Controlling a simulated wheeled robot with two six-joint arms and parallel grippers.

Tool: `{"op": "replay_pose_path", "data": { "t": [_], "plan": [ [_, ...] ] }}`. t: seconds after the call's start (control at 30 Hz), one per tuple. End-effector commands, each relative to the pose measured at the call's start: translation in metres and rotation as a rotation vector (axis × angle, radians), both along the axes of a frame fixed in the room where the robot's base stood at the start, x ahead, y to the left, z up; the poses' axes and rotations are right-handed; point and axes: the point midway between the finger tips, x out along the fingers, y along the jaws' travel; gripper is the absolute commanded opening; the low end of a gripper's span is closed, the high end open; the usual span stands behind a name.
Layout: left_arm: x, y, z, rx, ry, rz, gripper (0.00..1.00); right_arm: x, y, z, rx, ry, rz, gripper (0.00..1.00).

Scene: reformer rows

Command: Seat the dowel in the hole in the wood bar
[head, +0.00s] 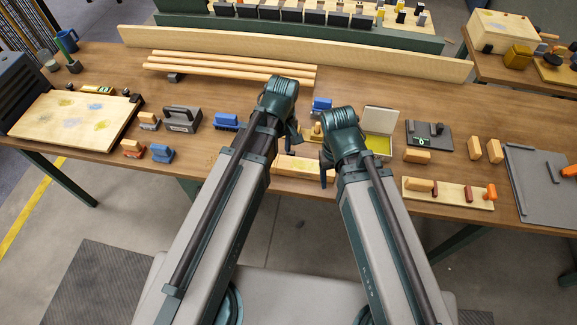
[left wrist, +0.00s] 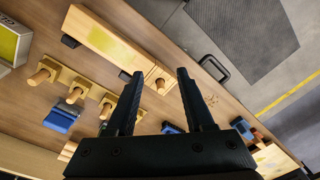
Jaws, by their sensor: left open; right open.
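The pale wood bar (head: 305,168) lies near the table's front edge, partly hidden by my arms. In the left wrist view the bar (left wrist: 110,40) runs diagonally, and its end shows a small round spot; I cannot tell if it is the hole or a dowel end. A wooden rack (left wrist: 58,78) with several short dowels, one of them a dowel at its end (left wrist: 40,76), stands beside the bar. My left gripper (left wrist: 160,73) is open and empty, its fingers appearing either side of the bar's end. My right gripper (head: 326,165) is open near the bar.
A grey stapler-like tool (head: 182,118) lies left, and a board with coloured handles (head: 448,190) lies right. Long rods (head: 230,70) lie at the back.

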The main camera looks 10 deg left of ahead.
Motion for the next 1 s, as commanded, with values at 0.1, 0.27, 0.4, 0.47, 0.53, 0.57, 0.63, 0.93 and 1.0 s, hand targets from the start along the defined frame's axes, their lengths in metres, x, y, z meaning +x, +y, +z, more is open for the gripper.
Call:
{"op": "replay_pose_path", "data": {
  "t": [0.1, 0.27, 0.4, 0.47, 0.53, 0.57, 0.63, 0.93, 1.0],
  "plan": [
    [-0.034, -0.019, 0.000, 0.014, 0.026, -0.380, 0.53, 0.000, 0.000, 0.000, 0.000, 0.000, 0.000, 0.67],
    [-0.061, -0.035, 0.001, 0.025, 0.059, -0.781, 0.53, 0.000, 0.000, 0.000, 0.000, 0.000, 0.000, 0.67],
    [-0.074, -0.042, 0.001, 0.030, 0.081, -0.988, 0.53, 0.000, 0.000, 0.000, 0.000, 0.000, 0.000, 0.67],
    [-0.077, -0.043, 0.001, 0.031, 0.086, -1.036, 0.53, 0.000, 0.000, 0.000, 0.000, 0.000, 0.000, 0.67],
    [-0.078, -0.044, 0.001, 0.032, 0.089, -1.066, 0.53, 0.000, 0.000, 0.000, 0.000, 0.000, 0.000, 0.67],
    [-0.078, -0.044, 0.001, 0.032, 0.089, -1.073, 0.53, 0.000, 0.000, 0.000, 0.000, 0.000, 0.000, 0.67],
    [-0.078, -0.045, 0.001, 0.031, 0.090, -1.079, 0.53, 0.000, 0.000, 0.000, 0.000, 0.000, 0.000, 0.67],
    [-0.078, -0.045, -0.010, 0.032, 0.089, -1.075, 0.53, 0.000, 0.000, -0.011, 0.000, 0.000, 0.000, 0.67],
    [-0.078, -0.045, -0.020, 0.032, 0.089, -1.074, 0.53, 0.000, 0.000, -0.021, 0.000, 0.000, -0.001, 0.67]
  ]
}}
